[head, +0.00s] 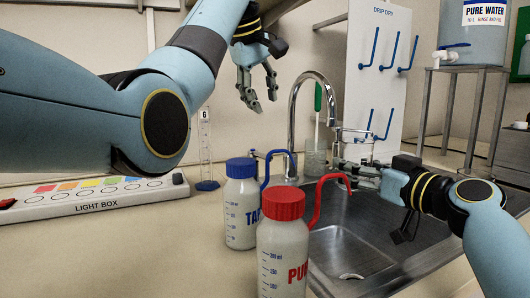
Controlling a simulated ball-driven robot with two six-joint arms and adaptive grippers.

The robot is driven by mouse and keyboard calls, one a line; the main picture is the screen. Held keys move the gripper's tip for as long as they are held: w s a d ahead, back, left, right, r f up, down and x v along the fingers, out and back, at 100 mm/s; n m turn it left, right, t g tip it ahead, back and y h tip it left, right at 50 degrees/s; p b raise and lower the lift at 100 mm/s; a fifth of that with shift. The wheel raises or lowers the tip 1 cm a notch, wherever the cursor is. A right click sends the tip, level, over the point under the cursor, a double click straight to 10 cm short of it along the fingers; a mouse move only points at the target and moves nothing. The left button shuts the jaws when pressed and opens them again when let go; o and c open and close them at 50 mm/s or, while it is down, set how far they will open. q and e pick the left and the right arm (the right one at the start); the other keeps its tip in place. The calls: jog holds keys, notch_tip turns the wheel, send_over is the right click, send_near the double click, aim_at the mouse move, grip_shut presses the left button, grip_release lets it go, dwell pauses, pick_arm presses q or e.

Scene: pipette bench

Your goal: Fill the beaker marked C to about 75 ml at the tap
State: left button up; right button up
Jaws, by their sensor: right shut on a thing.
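A clear glass beaker (351,142) appears just under the spout of the curved metal tap (294,120), at the back of the sink. My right gripper (346,170) reaches in from the right and is shut on it. No letter C or water level can be read on the beaker at this size, and its lower part is partly hidden by the fingers. My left gripper (262,102) hangs in the air left of the tap, fingers apart and empty.
The steel sink (345,250) lies under the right arm. Squeeze bottles with a blue cap (240,208) and a red cap (284,240) stand in front. A glass jar (316,158), cylinder (205,145), light box (95,198), drying board (372,92) and water tank (470,38) surround it.

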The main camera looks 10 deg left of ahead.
aim_at(265, 155)
pick_arm(q)
jog(key=f+y, duration=0.1)
jog(key=f, duration=0.3)
jog(key=w+f, duration=0.1)
jog(key=f, duration=0.3)
jog(key=w+f+y, duration=0.1)
jog(key=f, duration=0.4)
jog(key=shift+w+m+g+y, duration=0.15)
jog(key=shift+m+g+y, duration=0.15)
jog(key=shift+m+g, duration=0.1)
grip_shut()
